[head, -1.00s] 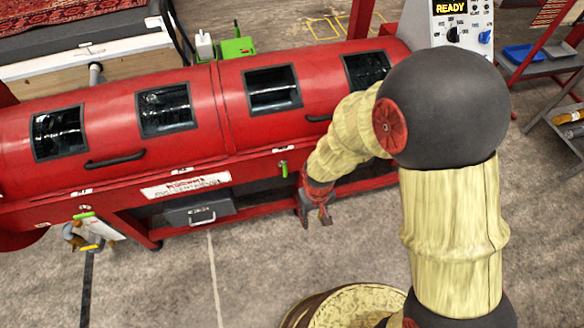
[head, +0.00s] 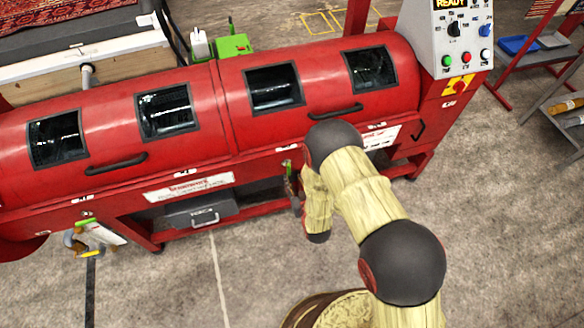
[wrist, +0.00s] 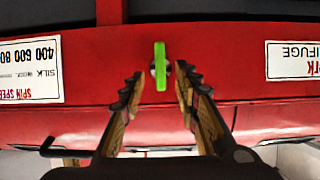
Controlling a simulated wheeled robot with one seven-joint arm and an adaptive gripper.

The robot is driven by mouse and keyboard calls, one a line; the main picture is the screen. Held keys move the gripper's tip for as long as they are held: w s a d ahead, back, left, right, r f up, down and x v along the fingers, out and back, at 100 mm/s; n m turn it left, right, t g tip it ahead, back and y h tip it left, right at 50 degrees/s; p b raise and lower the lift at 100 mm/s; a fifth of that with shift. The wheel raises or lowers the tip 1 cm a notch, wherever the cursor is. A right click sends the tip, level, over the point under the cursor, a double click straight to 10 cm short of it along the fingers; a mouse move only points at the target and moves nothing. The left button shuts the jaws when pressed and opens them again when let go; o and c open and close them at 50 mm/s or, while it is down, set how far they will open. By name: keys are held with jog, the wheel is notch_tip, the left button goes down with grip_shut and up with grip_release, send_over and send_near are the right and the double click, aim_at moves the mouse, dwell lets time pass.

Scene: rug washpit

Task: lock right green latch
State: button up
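The right green latch (head: 287,166) is on the front of the red centrifuge (head: 225,110), below the drum lid. In the wrist view the latch (wrist: 160,66) is a bright green bar standing upright on a round mount on the red panel. My gripper (wrist: 158,82) is open, with one dark toothed fingertip on each side of the latch. A gap shows between the latch and each fingertip, and nothing is held. In the head view my arm hides most of the gripper, which is close to the latch.
A green piece (head: 86,223) shows at the machine's lower left. A grey drawer (head: 200,212) sits under the drum. The control panel (head: 455,45) stands at the right end, with shelves (head: 540,80) beyond. The floor in front is mostly clear.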

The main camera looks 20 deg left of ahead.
aim_at(289, 170)
jog(key=shift+y, duration=0.3)
jog(key=x, duration=0.2)
jog(key=b+x, duration=0.1)
jog(key=x, duration=0.2)
jog(key=r+x, duration=0.1)
jog(key=x, duration=0.1)
jog(key=shift+w+a+b, duration=0.25)
jog(key=shift+w+b, duration=0.15)
jog(key=shift+w, duration=0.15)
jog(key=shift+c, duration=0.9)
grip_shut()
